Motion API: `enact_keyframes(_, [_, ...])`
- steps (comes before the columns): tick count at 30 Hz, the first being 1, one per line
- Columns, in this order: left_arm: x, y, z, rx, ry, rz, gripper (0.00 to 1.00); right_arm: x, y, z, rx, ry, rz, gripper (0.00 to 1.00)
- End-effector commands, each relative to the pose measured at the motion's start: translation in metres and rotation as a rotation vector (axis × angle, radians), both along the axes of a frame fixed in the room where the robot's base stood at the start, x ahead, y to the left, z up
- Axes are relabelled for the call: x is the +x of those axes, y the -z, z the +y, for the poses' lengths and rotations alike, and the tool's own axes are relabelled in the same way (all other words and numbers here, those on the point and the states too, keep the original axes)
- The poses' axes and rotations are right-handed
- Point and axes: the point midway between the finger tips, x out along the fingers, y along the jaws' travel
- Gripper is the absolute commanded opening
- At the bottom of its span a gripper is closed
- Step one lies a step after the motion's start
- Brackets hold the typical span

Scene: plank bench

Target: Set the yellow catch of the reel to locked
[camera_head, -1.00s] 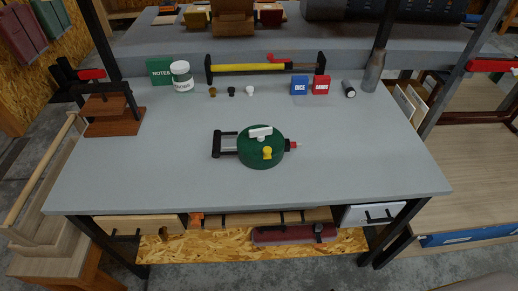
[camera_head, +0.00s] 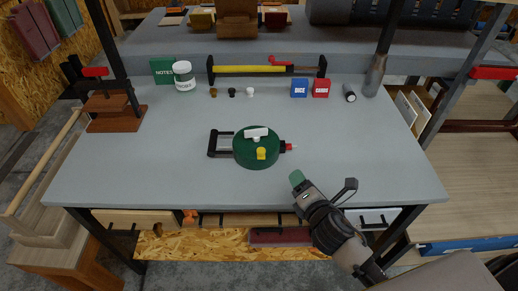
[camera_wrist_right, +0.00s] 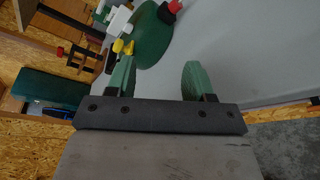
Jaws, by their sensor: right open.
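The green reel (camera_head: 250,152) lies on the grey bench top, with a black handle frame on its left and a red-tipped black nozzle on its right. A white crank (camera_head: 257,132) sits on its top. The yellow catch (camera_head: 261,153) is on the reel's near side; whether it is locked I cannot tell. My right gripper (camera_head: 313,184) is over the bench's front edge, to the lower right of the reel and apart from it. In the right wrist view its green fingers (camera_wrist_right: 158,80) are spread and empty, with the reel (camera_wrist_right: 147,35) beyond them. My left gripper is not in view.
A green notes box (camera_head: 163,70), a jar (camera_head: 184,77), several small pieces, a blue box (camera_head: 299,88), a red box (camera_head: 321,88) and a bottle (camera_head: 374,76) stand along the back. A wooden press (camera_head: 112,108) stands at left. Bench room around the reel is clear.

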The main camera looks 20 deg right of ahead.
Motion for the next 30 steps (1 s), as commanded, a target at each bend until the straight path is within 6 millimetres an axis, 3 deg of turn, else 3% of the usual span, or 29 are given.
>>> enact_keyframes(6, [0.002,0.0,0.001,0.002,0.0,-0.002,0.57,0.029,-0.018,0.021,-0.662,-0.337,-0.249,0.53])
enact_keyframes(10, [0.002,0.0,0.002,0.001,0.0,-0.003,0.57,0.032,-0.019,0.029,-0.877,-0.44,-0.334,0.53])
enact_keyframes(17, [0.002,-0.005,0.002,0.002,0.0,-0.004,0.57,0.048,-0.02,0.038,-0.939,-0.469,-0.363,0.53])
enact_keyframes(30, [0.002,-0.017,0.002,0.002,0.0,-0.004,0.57,0.119,-0.019,0.068,-0.934,-0.468,-0.359,0.53])
